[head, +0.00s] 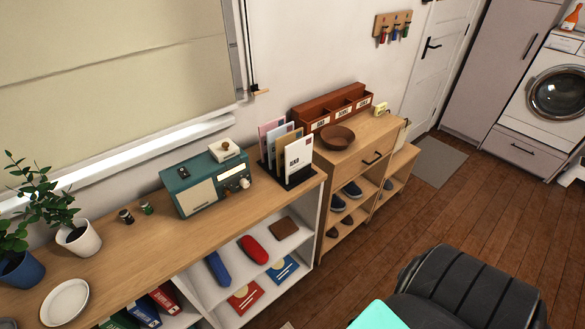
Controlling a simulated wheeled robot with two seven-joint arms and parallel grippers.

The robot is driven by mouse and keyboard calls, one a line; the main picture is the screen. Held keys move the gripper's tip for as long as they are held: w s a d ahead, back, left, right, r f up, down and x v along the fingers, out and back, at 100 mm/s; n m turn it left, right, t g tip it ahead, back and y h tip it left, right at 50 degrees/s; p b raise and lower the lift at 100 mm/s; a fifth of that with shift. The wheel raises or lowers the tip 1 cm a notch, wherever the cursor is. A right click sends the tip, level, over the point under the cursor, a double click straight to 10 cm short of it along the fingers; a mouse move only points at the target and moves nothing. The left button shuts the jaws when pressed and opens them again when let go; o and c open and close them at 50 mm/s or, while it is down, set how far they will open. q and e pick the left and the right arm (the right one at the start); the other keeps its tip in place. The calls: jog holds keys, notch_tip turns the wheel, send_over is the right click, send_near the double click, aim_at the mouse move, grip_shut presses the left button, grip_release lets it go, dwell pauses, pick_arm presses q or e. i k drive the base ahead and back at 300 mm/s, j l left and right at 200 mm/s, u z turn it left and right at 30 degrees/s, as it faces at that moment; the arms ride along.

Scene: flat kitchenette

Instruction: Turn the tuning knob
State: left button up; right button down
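A teal and cream radio (188,189) stands on the wooden top of the low shelf unit, below the window blind. Its front faces right and toward me. A pale round tuning knob (244,183) sits at the right end of the front, below a light dial window (231,170). A smaller dark knob appears beside it; its details are too small to tell. Neither of my grippers can be made out in the head view, and nothing is seen touching the radio.
A letter rack (298,178) stands close to the radio's right. A small white box (224,150) with a brown top is at its back. Small jars (126,216), a potted plant (78,240) and a white plate (65,302) are to the left. Bare wood lies before the radio.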

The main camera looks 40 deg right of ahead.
aim_at(244, 184)
jog(key=z, duration=0.75)
jog(key=u, duration=0.5)
jog(key=i+l+u, duration=0.1)
jog(key=l+u, duration=0.8)
jog(key=k+l+u, duration=0.1)
jog(key=l+u, duration=0.3)
jog(key=l, duration=0.1)
